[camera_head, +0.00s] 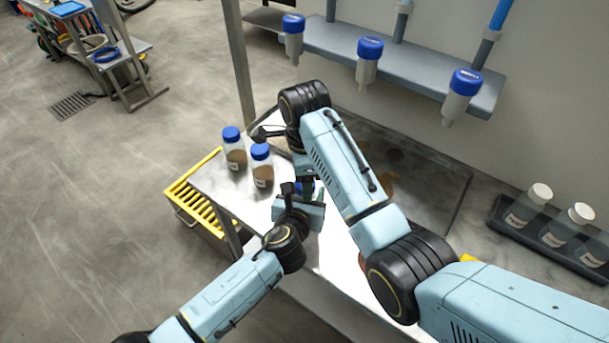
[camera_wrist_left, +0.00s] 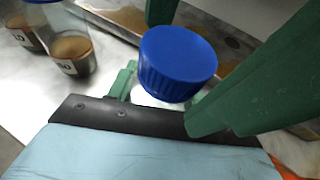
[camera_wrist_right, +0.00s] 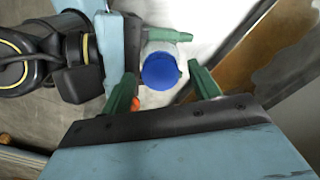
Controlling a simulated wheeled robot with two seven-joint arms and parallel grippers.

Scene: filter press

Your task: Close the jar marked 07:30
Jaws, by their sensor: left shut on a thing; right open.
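A jar with a blue screw cap (camera_wrist_left: 177,62) is held in my left gripper (camera_wrist_left: 150,98). The cap sits over a white neck, and whether it is fully seated cannot be told. The jar's label is hidden. My right gripper (camera_wrist_right: 162,72) is open above it, its green fingers on either side of the cap and apart from it. The right fingers show large beside the cap in the left wrist view. In the head view my arms nearly hide this jar. Two other blue-capped jars (camera_head: 234,150) (camera_head: 262,167) with brown contents stand on the bench.
The steel bench (camera_head: 215,190) has a shallow tray (camera_head: 440,200) at the right. A yellow slatted rack (camera_head: 195,195) is at its left edge. Blue-capped inverted bottles (camera_head: 368,60) hang from a wall shelf (camera_head: 415,75). White-capped jars (camera_head: 528,205) stand in a dark rack (camera_head: 510,230).

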